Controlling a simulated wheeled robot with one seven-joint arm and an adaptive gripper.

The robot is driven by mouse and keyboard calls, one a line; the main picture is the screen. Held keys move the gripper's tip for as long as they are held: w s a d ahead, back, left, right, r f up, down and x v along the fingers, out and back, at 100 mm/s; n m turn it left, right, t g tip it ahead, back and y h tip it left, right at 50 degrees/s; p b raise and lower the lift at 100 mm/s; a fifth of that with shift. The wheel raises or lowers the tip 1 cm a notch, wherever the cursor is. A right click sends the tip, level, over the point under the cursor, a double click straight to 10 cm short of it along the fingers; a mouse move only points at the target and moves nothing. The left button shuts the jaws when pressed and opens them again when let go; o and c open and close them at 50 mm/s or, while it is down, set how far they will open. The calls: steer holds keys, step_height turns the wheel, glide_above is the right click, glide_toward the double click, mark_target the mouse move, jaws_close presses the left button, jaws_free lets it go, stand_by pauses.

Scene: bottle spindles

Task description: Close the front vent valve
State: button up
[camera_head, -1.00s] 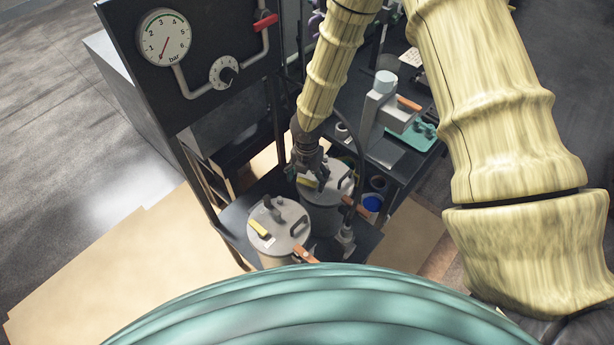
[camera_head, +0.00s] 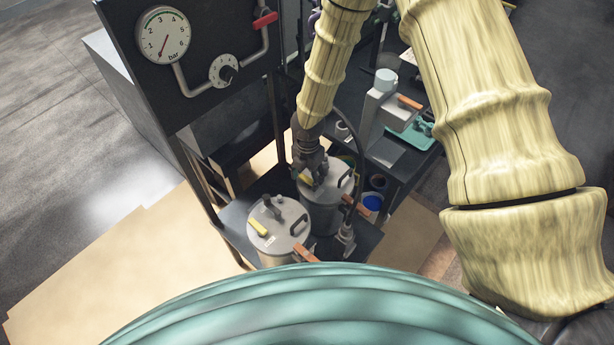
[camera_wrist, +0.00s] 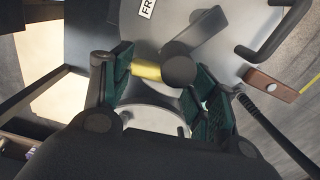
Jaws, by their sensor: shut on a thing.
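Two grey lidded vessels stand side by side on a dark shelf. My gripper (camera_head: 312,172) is down at the lid of the far vessel (camera_head: 338,180). In the wrist view, this lid (camera_wrist: 228,48) carries a partly cut-off label (camera_wrist: 147,8) starting "FR". My gripper (camera_wrist: 165,72) has its green-padded fingers shut on the vent valve's yellow-ended lever (camera_wrist: 146,70), with the round dark hub (camera_wrist: 178,71) also between them. The fingers hide part of the lever. The near vessel's lid (camera_head: 283,232) has its own yellow-ended lever (camera_head: 257,228).
Each lid has a black handle; an orange-brown handle (camera_wrist: 271,85) sits by the far lid's edge. A black hose (camera_head: 358,150) curves beside my gripper. A panel with a pressure gauge (camera_head: 163,35) and knob (camera_head: 223,69) stands at left. A bench with a teal tray (camera_head: 420,134) lies behind.

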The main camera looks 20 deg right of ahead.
mark_target(308, 179)
steer(key=shift+w+d+m, duration=0.1)
steer(key=shift+m, duration=0.5)
steer(key=o, duration=1)
steer(key=shift+r, duration=0.1)
step_height(308, 179, up, 12)
steer(key=shift+f, duration=0.1)
